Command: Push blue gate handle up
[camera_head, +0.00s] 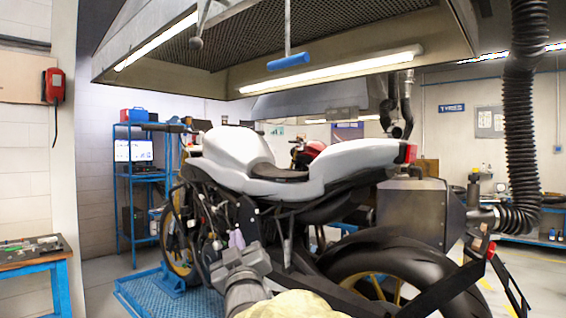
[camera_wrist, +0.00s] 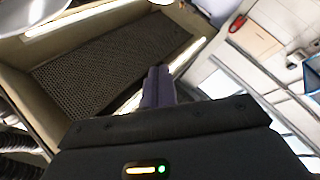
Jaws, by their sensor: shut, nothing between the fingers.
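The blue gate handle (camera_head: 289,60) is a short blue bar at the lower end of a thin grey rod, hanging under the hood in the head view. It tilts slightly, its right end higher. My gripper (camera_head: 237,238) points upward in front of the motorcycle, well below the handle and left of it in the picture. Its purple fingers are shut with nothing between them. In the wrist view my gripper (camera_wrist: 158,72) shows its closed fingers against the hood's underside. I cannot make out the blue handle in the wrist view.
The hood (camera_head: 240,75) with mesh and light strips spans overhead. A white motorcycle (camera_head: 240,155) stands behind my gripper on a blue lift (camera_head: 140,297). A black ribbed hose (camera_head: 518,110) hangs at the right. The space between gripper and handle looks open in the head view.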

